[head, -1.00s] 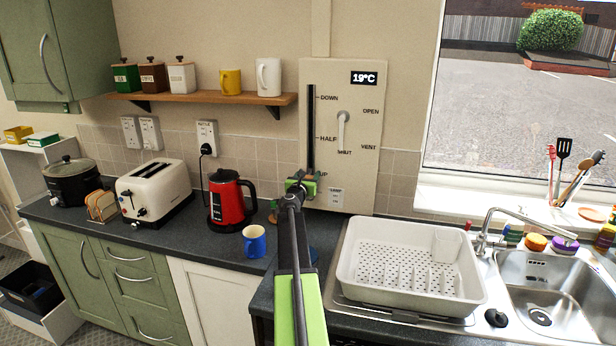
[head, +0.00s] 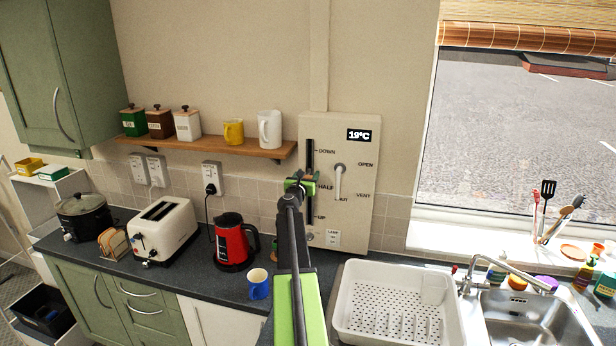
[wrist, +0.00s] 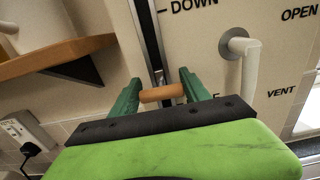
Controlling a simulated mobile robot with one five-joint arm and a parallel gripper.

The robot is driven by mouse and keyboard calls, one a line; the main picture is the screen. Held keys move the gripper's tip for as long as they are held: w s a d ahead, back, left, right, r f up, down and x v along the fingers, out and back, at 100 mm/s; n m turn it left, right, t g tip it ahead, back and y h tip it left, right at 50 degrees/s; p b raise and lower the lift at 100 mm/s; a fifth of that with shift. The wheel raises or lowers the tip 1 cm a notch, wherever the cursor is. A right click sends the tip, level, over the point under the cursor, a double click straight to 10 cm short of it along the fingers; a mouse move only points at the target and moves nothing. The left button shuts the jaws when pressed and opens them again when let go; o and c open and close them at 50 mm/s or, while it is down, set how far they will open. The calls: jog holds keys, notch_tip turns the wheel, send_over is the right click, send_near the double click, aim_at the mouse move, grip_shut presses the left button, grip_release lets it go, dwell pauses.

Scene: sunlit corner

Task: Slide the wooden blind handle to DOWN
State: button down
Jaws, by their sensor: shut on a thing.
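The wooden blind handle (wrist: 162,93) is a short tan bar on a vertical dark slot (head: 309,158) in a cream wall panel (head: 350,215). My gripper (head: 301,184) is shut on it, with a green finger at each end of the bar in the wrist view. The slot is marked DOWN at the top, HALF in the middle and UP at the bottom. The handle is about level with HALF, which a finger partly covers in the wrist view. In the head view my gripper hides the handle. The wooden blind (head: 530,35) covers the top of the window.
A white lever (head: 340,180) marked OPEN and VENT is right of the slot. A shelf (head: 210,145) with mugs and canisters is to the left.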

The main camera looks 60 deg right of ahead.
notch_tip(320, 180, up, 10)
jog(key=p, duration=0.7)
jog(key=shift+w, duration=0.1)
jog(key=c, duration=0.9)
grip_release()
jog(key=shift+c, duration=0.2)
jog(key=o, duration=0.4)
jog(key=shift+a+r, duration=0.15)
jog(key=shift+a, duration=0.1)
jog(key=shift+d, duration=0.15)
jog(key=v, duration=1.7)
jog(key=shift+s, duration=0.25)
